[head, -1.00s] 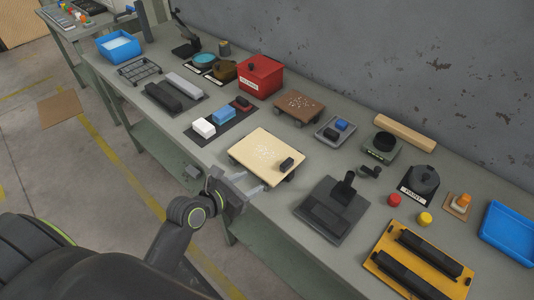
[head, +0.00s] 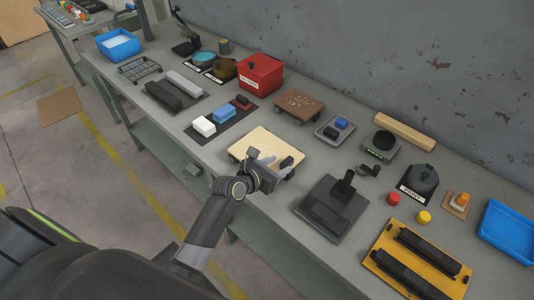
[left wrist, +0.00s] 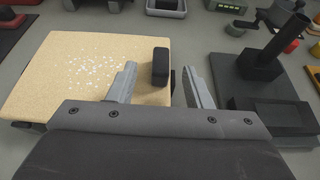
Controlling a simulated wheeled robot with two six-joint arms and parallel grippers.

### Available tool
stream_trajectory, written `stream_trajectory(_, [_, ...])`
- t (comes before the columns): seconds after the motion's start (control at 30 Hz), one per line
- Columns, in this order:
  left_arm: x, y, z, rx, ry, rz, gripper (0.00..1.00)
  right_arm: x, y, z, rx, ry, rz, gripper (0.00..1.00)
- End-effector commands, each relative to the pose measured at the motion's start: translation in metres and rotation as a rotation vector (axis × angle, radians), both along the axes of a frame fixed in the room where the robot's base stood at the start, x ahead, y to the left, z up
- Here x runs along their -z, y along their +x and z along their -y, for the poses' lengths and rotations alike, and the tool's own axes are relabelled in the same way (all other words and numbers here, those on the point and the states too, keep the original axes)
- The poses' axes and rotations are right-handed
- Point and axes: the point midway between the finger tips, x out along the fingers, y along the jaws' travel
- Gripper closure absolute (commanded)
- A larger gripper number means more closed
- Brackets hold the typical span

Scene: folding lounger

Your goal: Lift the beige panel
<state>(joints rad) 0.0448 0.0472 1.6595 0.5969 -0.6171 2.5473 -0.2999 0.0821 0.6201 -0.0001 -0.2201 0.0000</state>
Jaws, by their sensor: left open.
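The beige panel (head: 262,146) is a speckled square board on dark supports near the front edge of the bench. A small black block (head: 287,162), like a handle, stands near its right edge; this block also shows in the left wrist view (left wrist: 160,67). My left gripper (head: 270,164) is above the panel's front right part. In the left wrist view its two grey fingers (left wrist: 158,88) are apart, with the black block beyond and between them, and nothing is held. The panel (left wrist: 88,75) fills the left of that view. My right gripper is not in view.
A dark stand with an upright post (head: 333,207) is just right of the panel. A brown board (head: 299,104), a grey tray with a blue block (head: 335,130) and a red box (head: 260,76) are behind it. White and blue blocks stand to its left.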

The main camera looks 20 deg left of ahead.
Motion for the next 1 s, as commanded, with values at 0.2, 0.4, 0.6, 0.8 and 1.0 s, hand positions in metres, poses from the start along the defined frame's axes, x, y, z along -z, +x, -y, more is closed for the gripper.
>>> stream_trajectory(0.2, [0.006,0.016,0.007,0.001,-0.001,-0.001,0.55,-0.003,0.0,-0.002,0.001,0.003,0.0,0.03])
stream_trajectory(0.4, [0.016,0.037,0.015,0.001,-0.001,-0.001,0.55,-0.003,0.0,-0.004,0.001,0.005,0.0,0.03])
stream_trajectory(0.6, [0.019,0.045,0.018,0.0,0.0,0.0,0.55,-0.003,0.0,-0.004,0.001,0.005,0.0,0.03])
stream_trajectory(0.8, [0.019,0.045,0.018,0.0,0.0,0.0,0.55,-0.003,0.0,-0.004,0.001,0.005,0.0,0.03])
stream_trajectory(1.0, [0.019,0.045,0.018,0.0,0.0,-0.001,0.81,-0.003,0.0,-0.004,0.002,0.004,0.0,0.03])
